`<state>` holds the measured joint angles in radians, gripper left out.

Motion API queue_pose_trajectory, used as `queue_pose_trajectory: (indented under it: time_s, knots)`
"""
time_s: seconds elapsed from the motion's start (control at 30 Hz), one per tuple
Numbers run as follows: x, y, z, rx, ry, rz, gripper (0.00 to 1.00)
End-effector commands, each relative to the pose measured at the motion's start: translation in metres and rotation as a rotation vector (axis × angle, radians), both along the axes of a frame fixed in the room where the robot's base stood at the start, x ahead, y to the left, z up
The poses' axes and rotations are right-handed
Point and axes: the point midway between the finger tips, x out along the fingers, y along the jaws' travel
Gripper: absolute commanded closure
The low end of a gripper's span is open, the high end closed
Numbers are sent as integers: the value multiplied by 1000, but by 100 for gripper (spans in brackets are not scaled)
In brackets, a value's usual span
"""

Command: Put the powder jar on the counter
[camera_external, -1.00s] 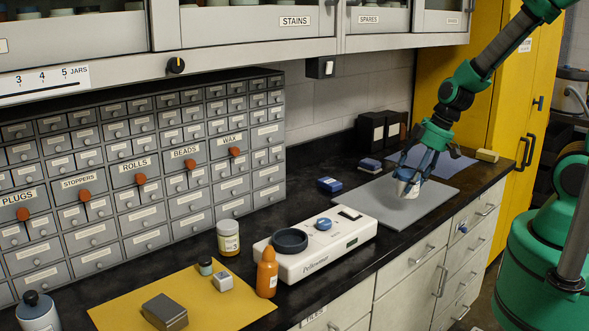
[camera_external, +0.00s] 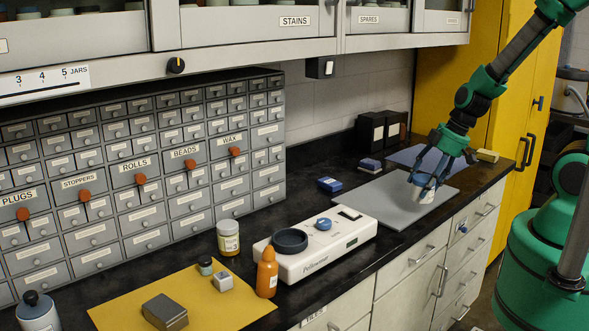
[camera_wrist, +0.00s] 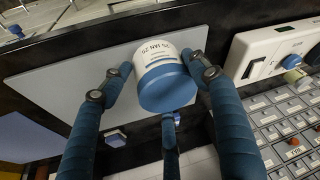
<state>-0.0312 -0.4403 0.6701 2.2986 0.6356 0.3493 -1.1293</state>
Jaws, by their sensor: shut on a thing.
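A white jar with a blue lid (camera_wrist: 161,75) is in the grip of my gripper (camera_external: 424,184). The wrist view shows the blue fingers on both sides of the jar, shut on it, and a printed label with the text "JAN 25". In the external view the white jar (camera_external: 424,196) is at the right part of the grey mat (camera_external: 395,212), partly hidden by the fingers. I cannot tell whether its base touches the mat. The black counter (camera_external: 330,271) runs under the mat.
A white device (camera_external: 318,249) with a dark ring stands left of the mat. An orange bottle (camera_external: 267,273) and a jar with a yellowish label (camera_external: 228,238) stand near it. A blue box (camera_external: 330,185) and dark boxes (camera_external: 371,130) are behind. A yellow block (camera_external: 487,156) lies at the right.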

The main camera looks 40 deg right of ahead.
Motion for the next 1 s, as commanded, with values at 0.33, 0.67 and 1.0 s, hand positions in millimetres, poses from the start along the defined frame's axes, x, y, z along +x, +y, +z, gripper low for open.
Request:
queue_pose_trajectory:
  time_s: [0.33, 0.67, 1.0]
  knots:
    - [40, 7, -5, 0, 1, 0, 72]
    - [81, 13, -8, 0, 1, 0, 72]
    - [123, 20, -12, 0, 1, 1, 72]
